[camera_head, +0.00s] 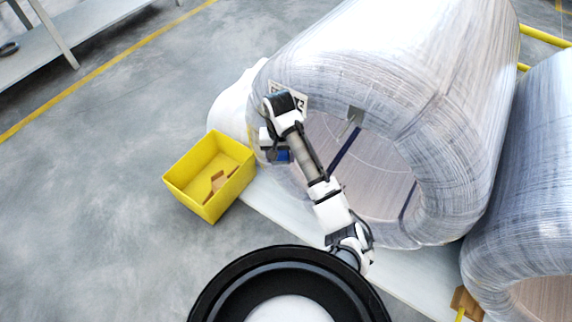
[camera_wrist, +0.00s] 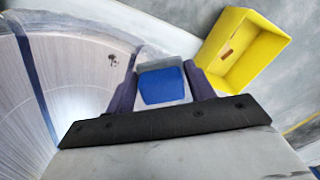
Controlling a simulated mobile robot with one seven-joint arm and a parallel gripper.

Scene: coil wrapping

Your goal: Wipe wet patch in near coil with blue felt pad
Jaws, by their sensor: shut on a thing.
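The near coil (camera_head: 410,75) is a large roll wrapped in clear film, lying with its open bore (camera_head: 375,165) facing me. My gripper (camera_head: 277,154) is at the left edge of the bore in the head view, in front of the wrapped face. In the wrist view my gripper (camera_wrist: 160,88) is shut on the blue felt pad (camera_wrist: 161,85), which has a pale grey-white upper part. The pad also shows as a small blue spot in the head view (camera_head: 282,156). The coil's bore fills the left of the wrist view (camera_wrist: 75,60).
A yellow bin (camera_head: 210,175) with brown pieces inside stands on the floor left of the coil; the wrist view shows it too (camera_wrist: 245,50). A second wrapped coil (camera_head: 530,170) lies at the right. A bench (camera_head: 75,35) stands far left. Open floor lies at left.

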